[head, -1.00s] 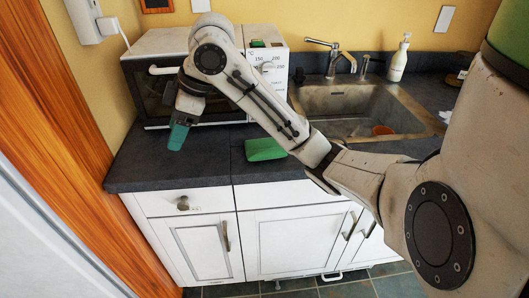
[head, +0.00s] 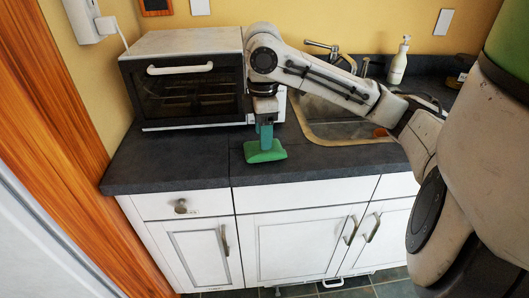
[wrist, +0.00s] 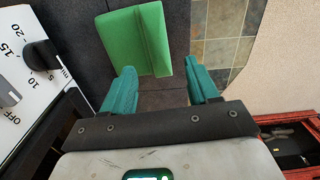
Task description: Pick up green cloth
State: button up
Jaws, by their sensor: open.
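The green cloth (head: 266,154) is a folded, block-like piece lying on the dark worktop near its front edge, right of the oven. In the wrist view the cloth (wrist: 138,38) lies just ahead of the fingertips and is offset to the left. My gripper (head: 266,138) points down right over the cloth in the head view. In the wrist view its teal fingers (wrist: 160,68) are apart with nothing held. The left fingertip overlaps the cloth's lower edge. The right one is beside its right edge. I cannot tell if they touch it.
A white toaster oven (head: 195,90) stands left of my gripper. Its knobs (wrist: 40,54) are close on the left in the wrist view. A sink (head: 335,120) is at right, with a soap bottle (head: 399,62) behind. The worktop (head: 180,165) in front of the oven is clear.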

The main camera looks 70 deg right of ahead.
jog(key=shift+s+d+f, duration=0.15)
jog(key=shift+f, duration=2.5)
jog(key=shift+c, duration=0.3)
grip_shut()
